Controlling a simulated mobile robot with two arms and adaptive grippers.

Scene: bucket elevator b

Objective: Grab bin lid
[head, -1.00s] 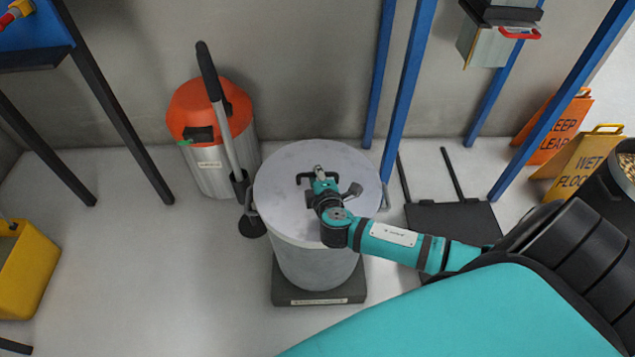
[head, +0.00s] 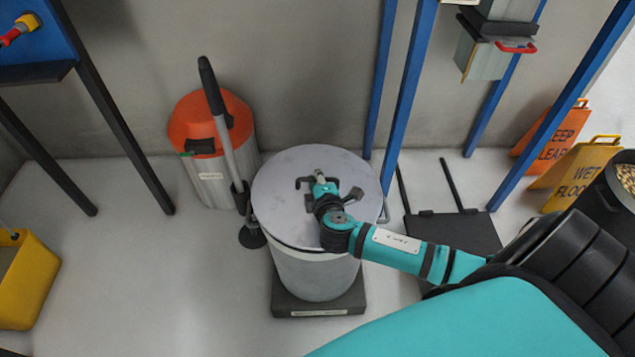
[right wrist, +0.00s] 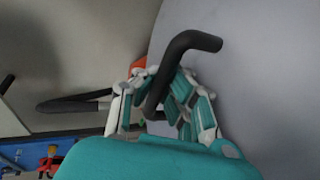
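The bin lid (head: 285,190) is a flat grey disc on top of a tall grey bin (head: 315,278). A thin dark line shows under its front rim, and the lid looks slightly raised or shifted on the bin. My right gripper (head: 320,183) is over the lid's middle, at its dark handle. In the right wrist view, the fingers of my right gripper (right wrist: 165,100) close around the black bar of the lid handle (right wrist: 188,45), with the pale lid (right wrist: 260,70) beside it. The exact finger contact is partly hidden. My left gripper is not in view.
The bin stands on a dark base (head: 320,304). An orange-topped bin (head: 205,112) and a long-handled tool (head: 228,150) stand behind left. Blue posts (head: 405,95) rise behind right. Wet-floor signs (head: 580,175) stand at right. The floor at left is clear, up to a yellow bucket (head: 25,285).

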